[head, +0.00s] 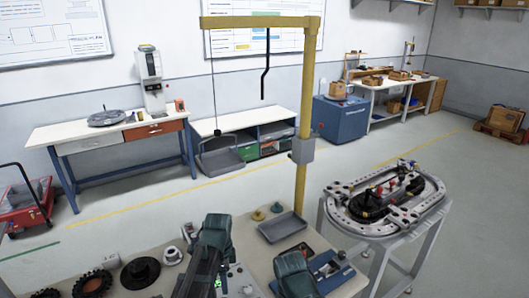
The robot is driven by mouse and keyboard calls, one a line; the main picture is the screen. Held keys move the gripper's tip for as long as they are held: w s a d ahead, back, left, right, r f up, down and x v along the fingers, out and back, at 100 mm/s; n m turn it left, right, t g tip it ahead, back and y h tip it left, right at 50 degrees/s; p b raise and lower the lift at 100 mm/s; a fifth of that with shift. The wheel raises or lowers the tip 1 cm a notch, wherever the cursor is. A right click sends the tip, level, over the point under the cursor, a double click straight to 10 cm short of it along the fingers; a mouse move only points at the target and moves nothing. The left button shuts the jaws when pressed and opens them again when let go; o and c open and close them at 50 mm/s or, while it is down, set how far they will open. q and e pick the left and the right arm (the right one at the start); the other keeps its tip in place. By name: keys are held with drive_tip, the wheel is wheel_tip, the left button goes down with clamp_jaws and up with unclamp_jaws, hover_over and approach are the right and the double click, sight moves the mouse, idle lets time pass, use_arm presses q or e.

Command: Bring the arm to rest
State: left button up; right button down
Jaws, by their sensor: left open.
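My left arm rises from the bottom edge in the head view as a dark link. My left gripper (214,234) is at its upper end, over the near workbench (130,243). It is open, and I see nothing held in it. Its fingertips are hard to make out against the dark housing. My right gripper cannot be made out in the picture.
Black gear wheels (93,283) and a black flanged part (140,272) lie left on the bench. A grey tray (282,226) stands near a yellow post (302,165). A ring track (385,195) on its own stand is at right.

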use_arm(q)
drive_tip(key=s+d+f+n+y+b, duration=0.1)
drive_tip(key=s+d+f+n+b, duration=0.4)
drive_tip(key=s+d+n, duration=0.4)
drive_tip(key=s+f+n, duration=0.1)
drive_tip(key=s+n, duration=0.1)
drive_tip(key=s, duration=0.2)
drive_tip(key=shift+n, duration=0.4)
use_arm(e)
wheel_tip(320, 180, down, 6)
